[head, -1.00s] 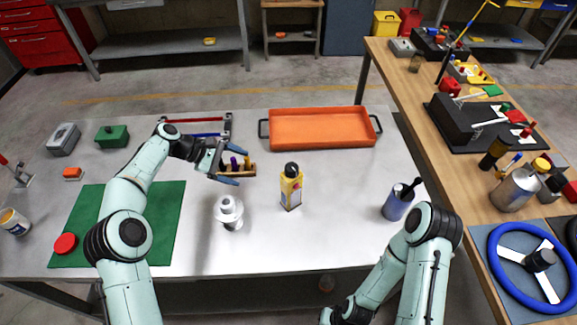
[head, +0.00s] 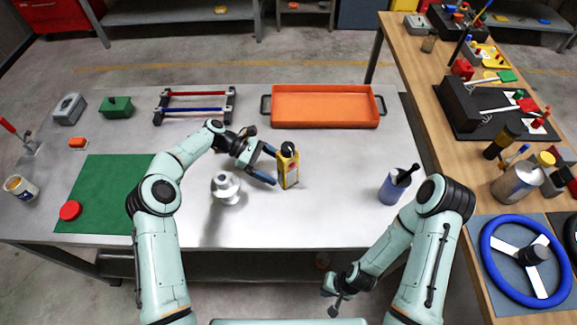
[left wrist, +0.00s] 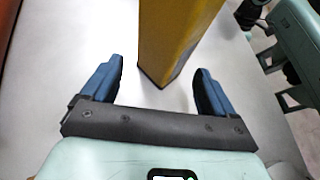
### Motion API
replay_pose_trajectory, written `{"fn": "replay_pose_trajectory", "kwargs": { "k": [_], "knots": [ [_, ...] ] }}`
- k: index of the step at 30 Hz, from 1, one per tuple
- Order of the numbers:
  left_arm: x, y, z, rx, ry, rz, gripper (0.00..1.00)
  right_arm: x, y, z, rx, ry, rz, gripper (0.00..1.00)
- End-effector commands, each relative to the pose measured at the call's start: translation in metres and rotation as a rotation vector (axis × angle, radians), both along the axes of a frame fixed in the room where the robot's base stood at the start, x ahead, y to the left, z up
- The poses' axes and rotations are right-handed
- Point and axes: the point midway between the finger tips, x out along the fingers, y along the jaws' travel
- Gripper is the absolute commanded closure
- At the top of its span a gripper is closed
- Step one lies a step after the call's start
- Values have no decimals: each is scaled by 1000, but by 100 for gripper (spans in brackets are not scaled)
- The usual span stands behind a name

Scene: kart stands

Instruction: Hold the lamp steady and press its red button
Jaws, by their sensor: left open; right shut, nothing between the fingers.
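The lamp appears to be the yellow upright body with a black top (head: 289,168), standing on the grey table. A red button is not clear to me in either view. My left gripper (head: 274,166) is open, just left of the lamp, with its fingers pointing at it. In the left wrist view, the lamp's yellow lower body (left wrist: 168,45) stands ahead of and partly between the open blue fingertips (left wrist: 159,68), with gaps on both sides. My right gripper (head: 331,300) is shut and empty, low in front of the table's front edge.
A white round-topped object (head: 226,190) stands left of the lamp, near my left forearm. An orange tray (head: 325,121) lies behind. A blue-grey cup (head: 391,188) holding a dark tool stands to the right. Free table lies between lamp and cup.

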Motion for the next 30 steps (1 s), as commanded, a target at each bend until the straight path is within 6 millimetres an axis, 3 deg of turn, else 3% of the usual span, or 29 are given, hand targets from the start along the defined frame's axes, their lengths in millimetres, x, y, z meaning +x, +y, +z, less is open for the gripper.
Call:
{"fn": "replay_pose_trajectory", "kwargs": {
  "k": [1,9,22,23,26,27,30],
  "knots": [
    [-6,-7,-10,-2,5,-2,12,-10,0,-9,0,12,0,100],
    [-11,-31,-20,-2,2,-2,12,-11,0,-9,0,12,0,100],
    [-13,-37,-23,-1,0,0,12,-11,0,-10,0,12,0,100],
    [-13,-37,-23,-1,0,0,15,-11,0,-10,0,12,0,100],
    [-13,-37,-23,-1,0,0,48,-11,0,-10,0,12,0,100],
    [-13,-37,-23,-1,0,0,52,-11,0,-10,0,12,0,100],
    [-13,-37,-23,-1,0,0,52,-11,0,-10,0,12,0,100]
  ]
}}
